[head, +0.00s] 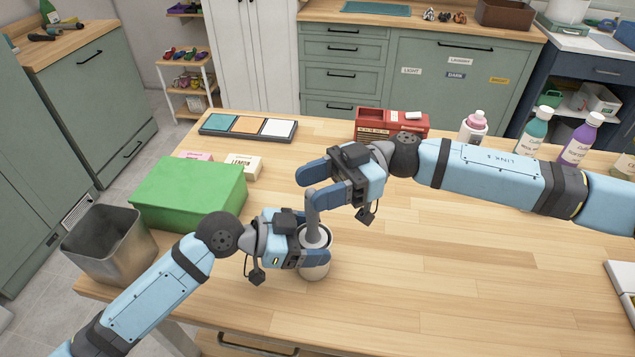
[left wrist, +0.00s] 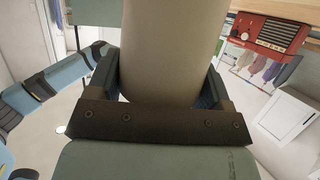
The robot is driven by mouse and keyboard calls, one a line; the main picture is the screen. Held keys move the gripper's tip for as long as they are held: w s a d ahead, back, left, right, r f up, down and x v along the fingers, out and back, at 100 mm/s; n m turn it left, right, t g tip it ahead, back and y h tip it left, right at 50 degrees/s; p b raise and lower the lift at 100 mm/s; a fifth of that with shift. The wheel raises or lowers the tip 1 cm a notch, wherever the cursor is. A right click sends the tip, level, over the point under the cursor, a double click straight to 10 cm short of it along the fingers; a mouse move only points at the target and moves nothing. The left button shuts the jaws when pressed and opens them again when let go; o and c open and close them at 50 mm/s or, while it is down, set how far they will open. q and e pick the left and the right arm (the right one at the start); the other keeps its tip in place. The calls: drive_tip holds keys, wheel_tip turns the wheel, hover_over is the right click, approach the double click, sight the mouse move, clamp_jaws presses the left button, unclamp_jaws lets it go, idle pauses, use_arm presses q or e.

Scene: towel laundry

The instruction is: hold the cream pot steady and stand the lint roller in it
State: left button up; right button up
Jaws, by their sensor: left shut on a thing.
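The cream pot (head: 315,267) stands upright on the wooden table near its front edge. My left gripper (head: 318,247) is shut around it from the left, and the pot's pale wall (left wrist: 172,45) fills the space between the fingers in the left wrist view. The grey lint roller (head: 312,217) is upright, with its lower end inside the pot's mouth. My right gripper (head: 311,189) is at the roller's upper end, its fingers on either side. Whether they press on it is unclear. The roller's bottom is hidden in the pot.
A three-colour tray (head: 248,127), a lemon box (head: 243,166), a red radio (head: 392,123) and several bottles (head: 534,131) stand farther back.

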drive_tip(key=shift+o, duration=0.6)
drive_tip(key=shift+d, duration=0.1)
drive_tip(key=v, duration=1.2)
